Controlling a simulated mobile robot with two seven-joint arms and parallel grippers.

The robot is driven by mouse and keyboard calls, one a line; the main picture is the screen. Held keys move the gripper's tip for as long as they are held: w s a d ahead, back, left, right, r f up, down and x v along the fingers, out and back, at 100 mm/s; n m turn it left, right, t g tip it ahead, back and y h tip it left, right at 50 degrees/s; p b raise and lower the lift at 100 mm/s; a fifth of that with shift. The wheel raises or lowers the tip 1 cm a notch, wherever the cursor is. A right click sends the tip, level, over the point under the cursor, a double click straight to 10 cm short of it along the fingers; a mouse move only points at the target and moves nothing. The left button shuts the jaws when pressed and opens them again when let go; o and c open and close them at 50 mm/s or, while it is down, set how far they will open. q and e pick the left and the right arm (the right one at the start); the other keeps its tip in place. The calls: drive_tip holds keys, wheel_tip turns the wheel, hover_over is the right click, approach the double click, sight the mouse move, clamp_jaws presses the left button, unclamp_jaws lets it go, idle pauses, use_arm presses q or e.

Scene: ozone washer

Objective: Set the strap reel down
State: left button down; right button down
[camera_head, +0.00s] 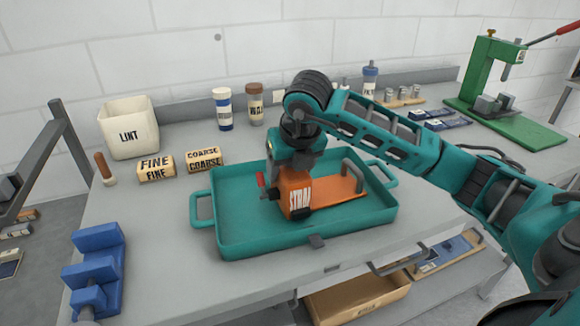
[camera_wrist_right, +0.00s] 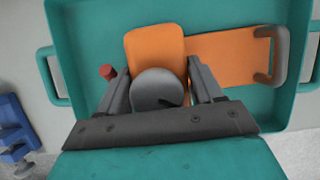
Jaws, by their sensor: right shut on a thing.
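The strap reel (camera_head: 299,191) is an orange block with dark letters, partly hidden by my right gripper (camera_head: 287,202). A flat orange plate with a grey handle (camera_head: 353,176) extends to its right. In the right wrist view the reel (camera_wrist_right: 155,43) shows a grey round part between the fingers of my right gripper (camera_wrist_right: 155,78). The right gripper is shut on the reel from above. The reel is within the outline of the teal tray (camera_head: 240,241); I cannot tell whether its underside touches the tray floor. My left gripper is not in view.
A LINT bin (camera_head: 129,128), FINE block (camera_head: 156,168) and COARSE block (camera_head: 204,160) stand left and behind the tray. A blue clamp-like piece (camera_head: 97,270) is at front left. A green press (camera_head: 495,95) stands at back right. The tray's left part is bare.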

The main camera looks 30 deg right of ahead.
drive_tip(key=shift+f, duration=0.1)
drive_tip(key=shift+c, duration=0.8)
unclamp_jaws()
drive_tip(key=shift+r, duration=0.25)
drive_tip(key=v, duration=1.2)
drive_tip(key=shift+s+a+f, duration=0.1)
drive_tip(key=shift+f, duration=0.05)
